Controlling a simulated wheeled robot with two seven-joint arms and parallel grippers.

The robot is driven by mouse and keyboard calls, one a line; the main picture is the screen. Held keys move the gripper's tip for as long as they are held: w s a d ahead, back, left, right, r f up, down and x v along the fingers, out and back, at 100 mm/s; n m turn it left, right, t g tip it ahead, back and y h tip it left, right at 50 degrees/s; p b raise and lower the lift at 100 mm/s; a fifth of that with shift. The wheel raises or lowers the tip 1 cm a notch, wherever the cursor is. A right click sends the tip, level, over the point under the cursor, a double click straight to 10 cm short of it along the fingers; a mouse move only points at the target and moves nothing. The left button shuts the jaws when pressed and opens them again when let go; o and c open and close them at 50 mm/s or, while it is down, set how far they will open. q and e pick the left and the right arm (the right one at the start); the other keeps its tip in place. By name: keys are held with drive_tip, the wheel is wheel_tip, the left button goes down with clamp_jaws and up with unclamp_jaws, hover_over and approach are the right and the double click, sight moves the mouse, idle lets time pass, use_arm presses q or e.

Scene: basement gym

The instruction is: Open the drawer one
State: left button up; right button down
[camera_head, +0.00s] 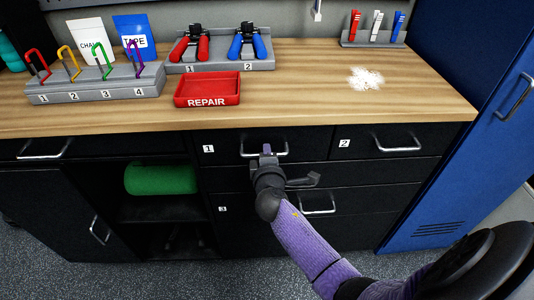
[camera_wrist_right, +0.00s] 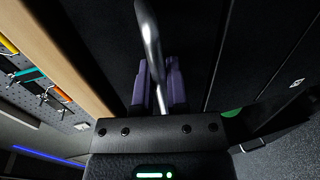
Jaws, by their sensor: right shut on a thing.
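Drawer one (camera_head: 310,140) is a black drawer front under the wooden counter, marked with a white "1" label. Its front looks flush with the cabinet. Its silver bar handle (camera_head: 281,154) is at the middle of the front. My right gripper (camera_head: 267,150) is at this handle, its purple fingers shut on the bar. In the right wrist view the handle (camera_wrist_right: 148,35) runs down between the two purple fingers (camera_wrist_right: 160,85). My left gripper is not in view.
Drawer two (camera_head: 385,142) is to the right, and another handle (camera_head: 318,209) is below. A red REPAIR tray (camera_head: 207,90), racks and a white powder patch (camera_head: 366,78) are on the counter. A blue locker (camera_head: 470,150) stands at the right. A green roll (camera_head: 160,179) lies in the open shelf.

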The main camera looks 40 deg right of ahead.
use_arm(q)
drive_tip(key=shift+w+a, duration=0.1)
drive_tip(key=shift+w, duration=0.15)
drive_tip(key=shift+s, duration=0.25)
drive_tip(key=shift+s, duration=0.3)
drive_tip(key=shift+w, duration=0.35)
